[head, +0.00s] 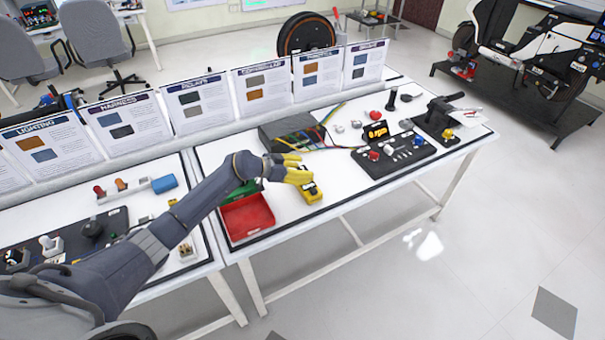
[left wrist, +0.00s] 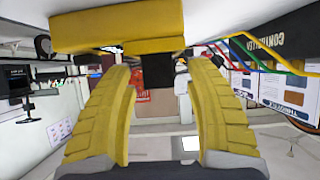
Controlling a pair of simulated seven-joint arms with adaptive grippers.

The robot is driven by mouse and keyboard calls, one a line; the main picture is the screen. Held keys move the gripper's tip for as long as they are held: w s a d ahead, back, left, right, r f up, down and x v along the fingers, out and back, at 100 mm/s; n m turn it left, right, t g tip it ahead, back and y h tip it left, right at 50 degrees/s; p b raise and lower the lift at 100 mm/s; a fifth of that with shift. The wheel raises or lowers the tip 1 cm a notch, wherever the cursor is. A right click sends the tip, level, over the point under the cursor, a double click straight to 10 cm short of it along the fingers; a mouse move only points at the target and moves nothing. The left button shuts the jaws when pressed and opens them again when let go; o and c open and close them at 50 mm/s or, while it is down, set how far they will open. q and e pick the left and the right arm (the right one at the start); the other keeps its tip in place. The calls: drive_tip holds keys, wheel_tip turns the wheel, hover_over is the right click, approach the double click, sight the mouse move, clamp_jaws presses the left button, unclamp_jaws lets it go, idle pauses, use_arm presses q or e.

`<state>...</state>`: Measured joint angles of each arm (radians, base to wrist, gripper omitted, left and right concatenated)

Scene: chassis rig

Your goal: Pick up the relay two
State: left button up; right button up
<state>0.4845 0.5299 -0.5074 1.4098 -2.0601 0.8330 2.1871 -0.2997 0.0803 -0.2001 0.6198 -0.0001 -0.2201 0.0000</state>
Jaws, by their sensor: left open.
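My left gripper (head: 302,169) reaches over the right table, its yellow fingers open, beside a yellow device with a dark face (head: 311,193). In the left wrist view the open fingers (left wrist: 162,72) frame a small dark block (left wrist: 157,70). A yellow body (left wrist: 115,24) lies just beyond the fingertips. I cannot tell whether the dark block is relay two; no label on it is readable. Nothing is clearly held. My right gripper is not in the head view.
A red bin (head: 246,216) with a green one (head: 240,190) behind it stands left of the device. A grey box with coloured wires (head: 296,132) is behind the gripper. A black control panel (head: 394,154) sits to the right. Upright cards (head: 262,84) line the back.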

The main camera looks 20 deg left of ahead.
use_arm(q)
drive_tip(key=shift+w+d+f, duration=0.1)
drive_tip(key=shift+d+f, duration=0.05)
drive_tip(key=shift+o, duration=0.3)
clamp_jaws()
